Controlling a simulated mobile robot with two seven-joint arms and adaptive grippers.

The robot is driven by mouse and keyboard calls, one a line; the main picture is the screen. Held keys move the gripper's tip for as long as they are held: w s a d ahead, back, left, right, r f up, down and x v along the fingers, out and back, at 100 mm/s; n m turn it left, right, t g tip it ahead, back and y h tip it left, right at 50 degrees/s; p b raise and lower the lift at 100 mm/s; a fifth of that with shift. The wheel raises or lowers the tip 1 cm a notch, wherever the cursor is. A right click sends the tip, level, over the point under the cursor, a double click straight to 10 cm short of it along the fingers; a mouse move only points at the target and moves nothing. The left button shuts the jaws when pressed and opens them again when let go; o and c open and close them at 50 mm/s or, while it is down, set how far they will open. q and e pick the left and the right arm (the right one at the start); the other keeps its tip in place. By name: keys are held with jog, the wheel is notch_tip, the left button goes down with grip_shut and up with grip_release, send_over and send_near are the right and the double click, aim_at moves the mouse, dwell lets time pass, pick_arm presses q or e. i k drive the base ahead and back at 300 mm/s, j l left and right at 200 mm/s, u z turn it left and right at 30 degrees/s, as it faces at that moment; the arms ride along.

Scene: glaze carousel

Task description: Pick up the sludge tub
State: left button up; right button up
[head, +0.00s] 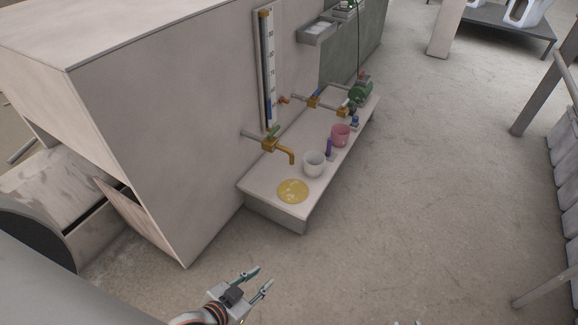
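Two small tubs stand on the low bench along the big box-like housing: a whitish-grey tub (314,164) and, behind it, a pink tub (340,135). I cannot tell from their looks which one is the sludge tub. Both look upright. My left gripper (264,276) is at the bottom of the head view, in front of the bench's near end and well apart from both tubs. Its two fingers are spread with nothing between them. Only small bits at the bottom edge, right of centre, may be my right gripper; its state is hidden.
The low bench (262,207) carries a yellow round patch (292,190), a purple bottle-like item (329,147) and a green pump-like device (361,94). A brass tap (280,148) juts over the bench near the grey tub. The floor (430,190) to the right is clear.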

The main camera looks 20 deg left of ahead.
aim_at(313, 161)
jog(key=i+l+u, duration=0.15)
jog(key=u, duration=0.2)
jog(key=i+l+u, duration=0.3)
jog(key=l+u, duration=0.1)
jog(key=u, duration=0.25)
jog(key=i+l+u, duration=0.15)
jog(key=l, duration=0.15)
jog(key=i+l+u, duration=0.1)
jog(key=l, duration=0.2)
jog(key=i+l+u, duration=0.15)
jog(key=l, duration=0.2)
jog(key=i+l, duration=0.15)
jog(key=l, duration=0.3)
jog(key=i+l+u, duration=0.1)
jog(key=l, duration=0.4)
jog(key=i+l, duration=0.1)
jog(key=l, duration=0.35)
jog(key=i+l+u, duration=0.1)
jog(key=l, duration=0.4)
jog(key=i+l, duration=0.15)
jog(key=l, duration=0.15)
jog(key=i+l, duration=0.1)
jog(key=l, duration=0.25)
jog(key=i+l, duration=0.15)
jog(key=l, duration=0.15)
jog(key=i+l, duration=0.3)
jog(key=i, duration=0.1)
